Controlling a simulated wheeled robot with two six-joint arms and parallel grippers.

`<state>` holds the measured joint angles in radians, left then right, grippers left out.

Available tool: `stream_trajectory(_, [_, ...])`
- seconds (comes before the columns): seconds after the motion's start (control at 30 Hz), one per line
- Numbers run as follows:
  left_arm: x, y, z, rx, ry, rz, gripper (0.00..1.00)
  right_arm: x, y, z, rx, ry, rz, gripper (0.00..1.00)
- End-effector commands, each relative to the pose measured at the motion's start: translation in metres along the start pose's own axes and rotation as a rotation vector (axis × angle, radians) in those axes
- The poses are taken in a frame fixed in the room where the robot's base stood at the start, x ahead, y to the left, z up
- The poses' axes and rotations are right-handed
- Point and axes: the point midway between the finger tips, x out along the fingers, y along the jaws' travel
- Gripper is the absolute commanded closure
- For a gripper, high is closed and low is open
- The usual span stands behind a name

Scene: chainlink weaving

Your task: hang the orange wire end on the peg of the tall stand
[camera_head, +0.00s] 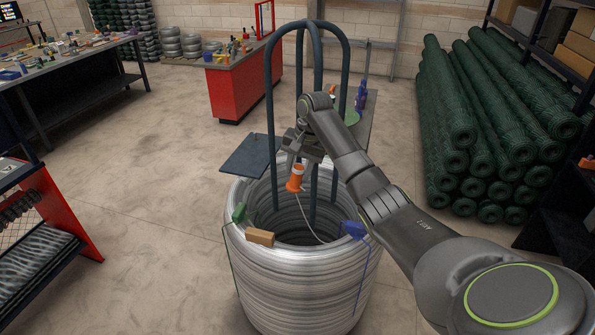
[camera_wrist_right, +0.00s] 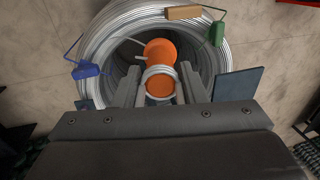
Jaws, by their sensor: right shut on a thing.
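My right gripper (camera_head: 300,163) is shut on the orange wire end (camera_head: 295,180), just above the mouth of a big silver wire coil (camera_head: 300,270). In the right wrist view the orange end (camera_wrist_right: 160,52) sits between the fingers of the gripper (camera_wrist_right: 158,90), with a grey wire ring around it. A thin pale wire runs down from it towards the coil's right rim. A tall dark frame of arched tubes (camera_head: 270,120) rises out of the coil, partly behind my right arm. I cannot make out a peg on it. My left gripper is not in view.
Green (camera_head: 239,213), tan (camera_head: 260,237) and blue (camera_head: 354,230) tags sit on the coil's rim. A dark flat plate (camera_head: 250,155) is behind the coil at the left. Green mesh rolls (camera_head: 480,130) are stacked at the right.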

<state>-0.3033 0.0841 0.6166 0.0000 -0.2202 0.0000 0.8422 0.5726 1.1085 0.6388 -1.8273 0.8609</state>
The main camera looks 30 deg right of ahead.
Motion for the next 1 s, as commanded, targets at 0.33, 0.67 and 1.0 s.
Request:
stream_trajectory(0.33, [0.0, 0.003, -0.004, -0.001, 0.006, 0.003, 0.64, -0.001, -0.001, -0.001, -0.001, 0.001, -0.001, 0.88])
stream_trajectory(0.67, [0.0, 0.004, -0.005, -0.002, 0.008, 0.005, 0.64, 0.0, -0.001, -0.004, 0.0, 0.002, -0.002, 0.88])
stream_trajectory(1.0, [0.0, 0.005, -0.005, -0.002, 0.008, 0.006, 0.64, 0.004, 0.001, -0.014, 0.0, 0.001, -0.001, 0.88])
